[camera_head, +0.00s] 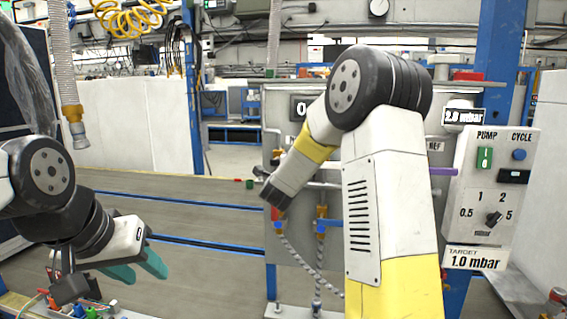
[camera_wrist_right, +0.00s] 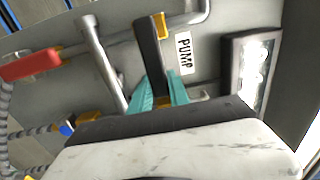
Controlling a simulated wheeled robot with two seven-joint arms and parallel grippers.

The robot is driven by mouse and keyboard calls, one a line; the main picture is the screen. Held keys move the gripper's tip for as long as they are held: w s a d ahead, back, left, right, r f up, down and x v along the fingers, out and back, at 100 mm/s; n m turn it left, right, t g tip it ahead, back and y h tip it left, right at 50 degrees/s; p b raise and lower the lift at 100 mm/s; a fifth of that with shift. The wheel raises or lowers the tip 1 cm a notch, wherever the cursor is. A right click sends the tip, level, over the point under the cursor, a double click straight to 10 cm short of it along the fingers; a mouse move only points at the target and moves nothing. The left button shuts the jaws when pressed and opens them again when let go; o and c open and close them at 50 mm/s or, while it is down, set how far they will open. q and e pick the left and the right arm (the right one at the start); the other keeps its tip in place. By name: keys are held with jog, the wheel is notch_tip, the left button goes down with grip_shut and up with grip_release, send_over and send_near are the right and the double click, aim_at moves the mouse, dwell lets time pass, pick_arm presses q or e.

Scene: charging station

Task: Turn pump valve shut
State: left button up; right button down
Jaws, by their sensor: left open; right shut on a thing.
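In the right wrist view, the pump valve's dark handle (camera_wrist_right: 149,48) stands beside a white PUMP label (camera_wrist_right: 184,53). The teal fingers of my right gripper (camera_wrist_right: 159,92) are closed on the lower part of this handle. In the head view, my right arm reaches to the grey panel (camera_head: 328,258), and its wrist hides the handle and fingertips. My left gripper (camera_head: 138,268) is open and empty at the lower left, with teal fingers, well away from the panel.
A red handle (camera_wrist_right: 30,65) and metal pipes lie left of the dark handle. In the head view, a display (camera_head: 464,116) reads about 2.8 mbar and a target sign (camera_head: 475,258) reads 1.0 mbar. A control box (camera_head: 465,175) stands right of my right arm.

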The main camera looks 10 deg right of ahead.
jog(key=shift+f, duration=0.2)
jog(key=c, duration=1.2)
grip_release()
jog(key=shift+r, duration=0.1)
jog(key=shift+c, duration=0.2)
jog(key=v, duration=0.7)
jog(key=shift+s+a, duration=0.2)
jog(key=shift+s, duration=0.2)
